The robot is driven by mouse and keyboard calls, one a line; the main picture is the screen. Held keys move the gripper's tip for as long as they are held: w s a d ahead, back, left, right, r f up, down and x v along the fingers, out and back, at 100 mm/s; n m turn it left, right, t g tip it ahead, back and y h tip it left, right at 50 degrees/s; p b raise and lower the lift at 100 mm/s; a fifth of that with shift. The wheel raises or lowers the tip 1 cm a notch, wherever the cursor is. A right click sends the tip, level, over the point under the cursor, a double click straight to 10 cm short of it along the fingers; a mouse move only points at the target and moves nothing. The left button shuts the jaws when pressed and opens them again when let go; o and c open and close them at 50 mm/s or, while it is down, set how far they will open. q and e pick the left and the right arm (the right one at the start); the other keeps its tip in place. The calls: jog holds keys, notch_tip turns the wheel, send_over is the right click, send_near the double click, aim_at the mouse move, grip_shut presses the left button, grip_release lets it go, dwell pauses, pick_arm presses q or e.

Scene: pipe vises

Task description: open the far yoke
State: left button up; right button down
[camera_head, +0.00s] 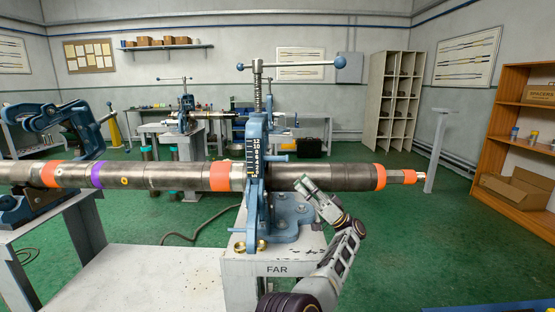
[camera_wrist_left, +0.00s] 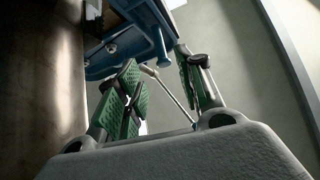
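The far yoke (camera_head: 254,150) is a blue upright frame standing over the long pipe (camera_head: 155,176) on the stand marked FAR. A screw and a T-handle bar (camera_head: 290,65) with blue ball ends rise from its top. A short blue peg (camera_head: 278,158) sticks out from its right side. My left gripper (camera_head: 303,184) is just right of the yoke, in front of the pipe. In the left wrist view its green-padded fingers (camera_wrist_left: 162,88) are apart, with nothing visibly held between them. Blue metal (camera_wrist_left: 125,45) shows beyond the fingers and dark pipe at left. My right gripper is not in view.
Another blue vise (camera_head: 75,125) stands at the left, its upper part swung up and aside. The far vise's blue base (camera_head: 290,215) is bolted to its stand. Brass-coloured parts (camera_head: 240,246) lie at the stand's front left. Green floor (camera_head: 450,245) is open at right.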

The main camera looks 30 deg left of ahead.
aim_at(278, 158)
pick_arm(q)
jog(key=x, duration=1.1)
jog(key=shift+s+a+r+b, duration=0.15)
jog(key=shift+a+b, duration=0.05)
jog(key=shift+b, duration=0.1)
jog(key=shift+s+a+r, duration=0.15)
jog(key=shift+a+r, duration=0.2)
jog(key=shift+r, duration=0.05)
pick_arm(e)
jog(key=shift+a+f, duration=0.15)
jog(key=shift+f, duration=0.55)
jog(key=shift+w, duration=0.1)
pick_arm(q)
grip_shut()
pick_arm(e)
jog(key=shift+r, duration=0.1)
